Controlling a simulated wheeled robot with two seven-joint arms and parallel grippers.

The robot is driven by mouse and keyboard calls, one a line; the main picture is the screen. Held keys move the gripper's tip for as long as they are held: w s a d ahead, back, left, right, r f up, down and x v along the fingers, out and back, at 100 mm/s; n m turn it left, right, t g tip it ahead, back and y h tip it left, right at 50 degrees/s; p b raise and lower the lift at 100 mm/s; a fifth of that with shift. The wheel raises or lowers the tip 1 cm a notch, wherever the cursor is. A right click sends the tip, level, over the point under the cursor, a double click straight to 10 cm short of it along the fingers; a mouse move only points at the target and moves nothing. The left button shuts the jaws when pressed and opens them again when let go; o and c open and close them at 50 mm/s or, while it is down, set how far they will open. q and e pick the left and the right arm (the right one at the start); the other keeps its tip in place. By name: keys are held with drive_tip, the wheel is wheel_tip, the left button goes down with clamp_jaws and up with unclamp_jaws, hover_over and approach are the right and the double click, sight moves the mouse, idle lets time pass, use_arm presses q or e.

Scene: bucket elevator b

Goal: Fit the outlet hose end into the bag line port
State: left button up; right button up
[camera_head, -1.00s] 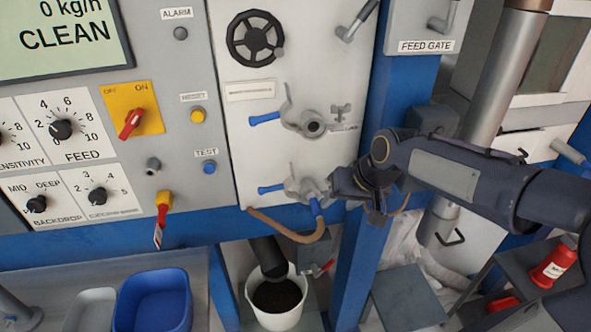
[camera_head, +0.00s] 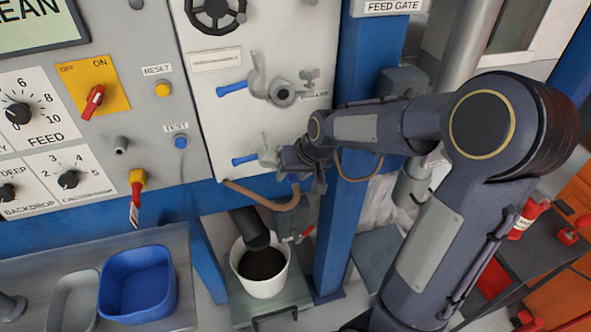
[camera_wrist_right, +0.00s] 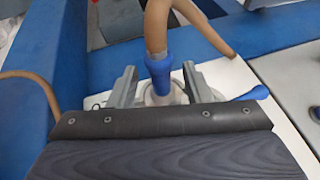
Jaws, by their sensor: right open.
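The outlet hose (camera_head: 283,204) is brown and loops below the white panel. Its blue end (camera_wrist_right: 160,72) is between the fingers of my right gripper (camera_wrist_right: 160,88) in the wrist view, which is open with a finger on each side. A pale round fitting shows right behind the hose end; I cannot tell how deep it sits. In the head view my right gripper (camera_head: 300,178) is at the lower valve (camera_head: 268,155) and hides the hose end. The upper port (camera_head: 283,95) is empty, beside a small label ending in "LINE". My left gripper is not in view.
A blue post (camera_head: 345,225) stands just right of the lower valve. A white bucket (camera_head: 262,288) with dark contents stands below. Blue levers stick out left of both valves, the upper lever (camera_head: 232,88) among them. A blue bin (camera_head: 135,285) is at lower left.

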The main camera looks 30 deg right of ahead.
clamp_jaws()
drive_tip(key=shift+s+a, duration=0.2)
drive_tip(key=shift+s, duration=0.45)
idle(0.6)
drive_tip(key=shift+s+a, duration=0.2)
drive_tip(key=shift+s, duration=0.6)
drive_tip(key=shift+s+a, duration=0.15)
drive_tip(key=shift+s, duration=0.6)
drive_tip(key=shift+s, duration=0.15)
drive_tip(key=shift+s+a+p, duration=0.25)
drive_tip(key=shift+s, duration=0.7)
drive_tip(key=shift+s+a+p, duration=0.25)
drive_tip(key=shift+s, duration=0.65)
